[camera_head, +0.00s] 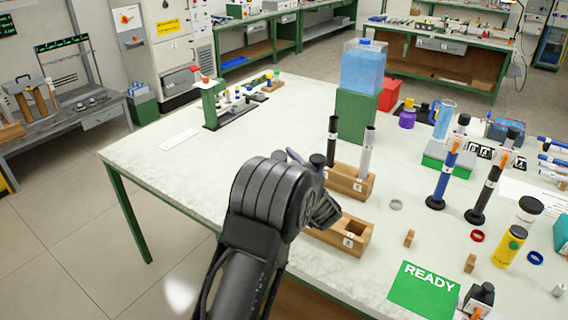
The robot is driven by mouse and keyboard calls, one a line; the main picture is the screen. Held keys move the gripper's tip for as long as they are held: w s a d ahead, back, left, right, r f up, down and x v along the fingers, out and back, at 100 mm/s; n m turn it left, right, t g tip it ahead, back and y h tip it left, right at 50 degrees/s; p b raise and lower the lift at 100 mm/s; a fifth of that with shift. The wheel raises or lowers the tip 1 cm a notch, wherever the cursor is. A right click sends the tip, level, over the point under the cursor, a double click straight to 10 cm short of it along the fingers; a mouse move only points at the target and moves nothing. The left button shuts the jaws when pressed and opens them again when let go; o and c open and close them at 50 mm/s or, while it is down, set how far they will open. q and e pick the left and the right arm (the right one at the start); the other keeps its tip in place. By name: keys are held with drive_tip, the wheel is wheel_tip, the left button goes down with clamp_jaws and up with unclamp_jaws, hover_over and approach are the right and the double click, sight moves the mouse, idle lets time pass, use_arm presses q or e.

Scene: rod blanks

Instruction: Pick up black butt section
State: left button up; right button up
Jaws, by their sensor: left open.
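Two black rods could be the black butt section, and I cannot tell which it is. One black rod (332,141) stands upright in the rear wooden block (352,186), beside a grey rod (367,152). The other black rod (485,192) stands on a round black foot at the right, slightly tilted in the picture. My left gripper (330,212) is open, over the table near the two wooden blocks. Its wrist hides much of its fingers and part of the front wooden block (352,241). My right gripper is not in view.
A blue rod (443,182) stands on its own foot at the right. A green READY card (424,289), coloured rings, a yellow bottle (509,246) and small wooden pieces lie or stand at the front right. A green stand (356,116) holds a blue container. The left tabletop is mostly clear.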

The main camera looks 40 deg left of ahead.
use_arm(q)
drive_tip(key=shift+x, duration=1.05)
clamp_jaws()
drive_tip(key=shift+r, duration=0.15)
drive_tip(key=shift+r+p, duration=0.15)
drive_tip(key=shift+p, duration=0.15)
wheel_tip(320, 180, up, 9)
drive_tip(key=p, duration=0.5)
drive_tip(key=shift+p, duration=0.4)
idle(0.5)
drive_tip(key=shift+f, duration=0.25)
